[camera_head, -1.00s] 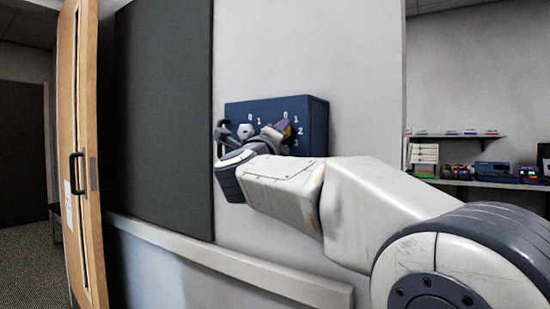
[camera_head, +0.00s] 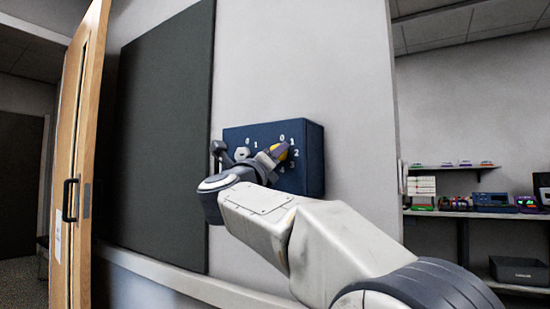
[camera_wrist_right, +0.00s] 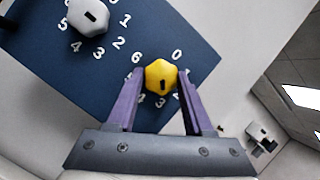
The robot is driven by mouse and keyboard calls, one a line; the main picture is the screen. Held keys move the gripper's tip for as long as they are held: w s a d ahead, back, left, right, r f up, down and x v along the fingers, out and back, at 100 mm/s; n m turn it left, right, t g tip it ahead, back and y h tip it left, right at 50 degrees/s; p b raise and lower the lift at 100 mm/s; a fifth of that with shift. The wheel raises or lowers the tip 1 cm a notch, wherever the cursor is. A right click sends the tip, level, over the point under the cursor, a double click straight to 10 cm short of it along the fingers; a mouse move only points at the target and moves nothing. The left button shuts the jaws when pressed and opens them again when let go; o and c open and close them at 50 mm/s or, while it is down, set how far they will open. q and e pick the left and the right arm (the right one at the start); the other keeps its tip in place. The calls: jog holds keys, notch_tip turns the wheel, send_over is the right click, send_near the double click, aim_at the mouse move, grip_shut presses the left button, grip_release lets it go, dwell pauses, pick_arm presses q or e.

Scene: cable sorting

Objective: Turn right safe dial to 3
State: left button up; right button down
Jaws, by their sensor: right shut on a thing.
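A dark blue safe box (camera_head: 315,150) is on the wall, with two numbered dials on its front. The right dial is yellow (camera_head: 281,151); it also shows in the right wrist view (camera_wrist_right: 160,75). My right gripper (camera_head: 276,154) is shut on the yellow dial, with one purple finger on each side. The left dial is white (camera_head: 242,153) and stands free, also in the wrist view (camera_wrist_right: 89,17). My left gripper is not in view.
A dark panel (camera_head: 165,130) and a wooden door (camera_head: 82,150) are to the left. Shelves with devices (camera_head: 470,207) are at the far right.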

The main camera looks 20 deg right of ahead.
jog(key=shift+c, duration=1.4)
grip_release()
jog(key=v, duration=1)
jog(key=shift+s+b, duration=0.15)
jog(key=shift+b, duration=0.3)
jog(key=shift+a+f, duration=0.1)
jog(key=shift+f, duration=0.05)
